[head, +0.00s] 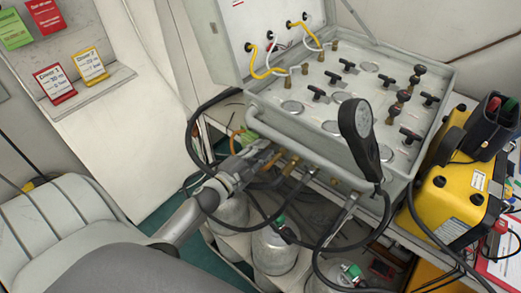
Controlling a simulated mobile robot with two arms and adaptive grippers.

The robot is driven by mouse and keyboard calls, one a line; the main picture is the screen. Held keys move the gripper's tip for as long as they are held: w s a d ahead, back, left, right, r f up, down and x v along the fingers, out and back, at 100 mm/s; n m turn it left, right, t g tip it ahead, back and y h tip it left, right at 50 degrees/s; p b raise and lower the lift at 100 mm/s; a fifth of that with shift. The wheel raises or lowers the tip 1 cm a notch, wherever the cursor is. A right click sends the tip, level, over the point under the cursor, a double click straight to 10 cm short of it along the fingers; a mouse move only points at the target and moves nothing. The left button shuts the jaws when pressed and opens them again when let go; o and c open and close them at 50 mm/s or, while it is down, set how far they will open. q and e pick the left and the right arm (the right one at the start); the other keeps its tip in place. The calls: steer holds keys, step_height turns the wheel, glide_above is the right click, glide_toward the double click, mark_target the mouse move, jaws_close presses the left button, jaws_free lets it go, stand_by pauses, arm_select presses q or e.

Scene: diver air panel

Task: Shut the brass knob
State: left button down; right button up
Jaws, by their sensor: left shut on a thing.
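The air panel (277,123) is an open grey case with black valve handles, round gauges and small brass fittings on its face. A row of brass fittings (291,166) with hoses runs along its front side. My left gripper (264,156) reaches in from the lower left to the left end of this row. Its fingers are closed around a brass knob (276,158) there. The fingers and hoses hide most of the knob, so how far it is turned cannot be told. My right gripper is not in view.
A black handset (358,135) stands at the panel's front edge, its cable hanging down. Black hoses loop around my left wrist. Grey cylinders (275,250) stand below. A yellow case (455,200) sits at the right. A grey padded seat (60,225) is at the left.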

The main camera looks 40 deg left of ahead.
arm_select(q)
steer(key=c, duration=1.3)
jaws_free()
steer(key=s, duration=0.8)
steer(key=s+a, duration=0.1)
steer(key=s, duration=0.3)
steer(key=shift+r, duration=0.1)
